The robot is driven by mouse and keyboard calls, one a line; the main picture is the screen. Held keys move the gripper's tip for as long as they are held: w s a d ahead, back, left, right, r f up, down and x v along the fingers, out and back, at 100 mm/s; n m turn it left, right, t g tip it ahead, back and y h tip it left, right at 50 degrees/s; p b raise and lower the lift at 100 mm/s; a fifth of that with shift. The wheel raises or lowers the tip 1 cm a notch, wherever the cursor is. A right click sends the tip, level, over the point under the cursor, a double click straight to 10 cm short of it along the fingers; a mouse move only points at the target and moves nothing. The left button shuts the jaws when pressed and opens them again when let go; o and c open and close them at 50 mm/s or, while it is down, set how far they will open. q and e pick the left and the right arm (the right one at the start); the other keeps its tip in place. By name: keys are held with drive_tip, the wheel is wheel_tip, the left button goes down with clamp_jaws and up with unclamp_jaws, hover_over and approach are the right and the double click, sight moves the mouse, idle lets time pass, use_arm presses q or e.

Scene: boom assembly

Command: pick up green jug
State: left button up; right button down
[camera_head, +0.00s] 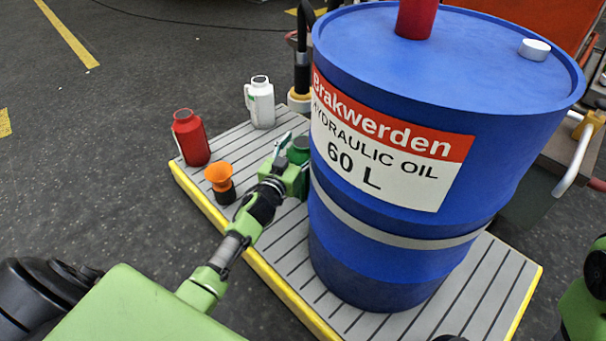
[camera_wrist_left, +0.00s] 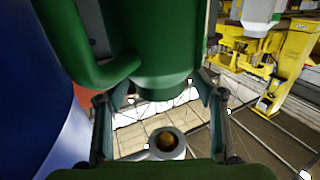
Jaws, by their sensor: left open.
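The green jug (camera_head: 299,151) stands on the slatted platform, close to the left side of the blue drum. In the head view my left gripper covers much of it. My left gripper (camera_head: 289,152) is at the jug with its fingers open. In the left wrist view the green jug (camera_wrist_left: 150,60) fills the upper middle, with its handle to the left. The fingers of my left gripper (camera_wrist_left: 162,118) are spread to either side of its lower end in the picture. I cannot tell whether they touch it. My right gripper does not show.
The blue oil drum (camera_head: 390,230) blocks the right side of the platform (camera_head: 285,262). A red jug (camera_head: 190,138), a white jug (camera_head: 261,104) and an orange funnel-topped item (camera_head: 219,180) stand left of my left gripper. A black hose with a brass-coloured base (camera_head: 299,98) stands behind.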

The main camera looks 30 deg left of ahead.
use_arm(q)
drive_tip(key=shift+w, duration=0.2)
clamp_jaws()
drive_tip(key=shift+r, duration=0.3)
drive_tip(key=shift+r+p, duration=0.1)
drive_tip(key=shift+p, duration=0.2)
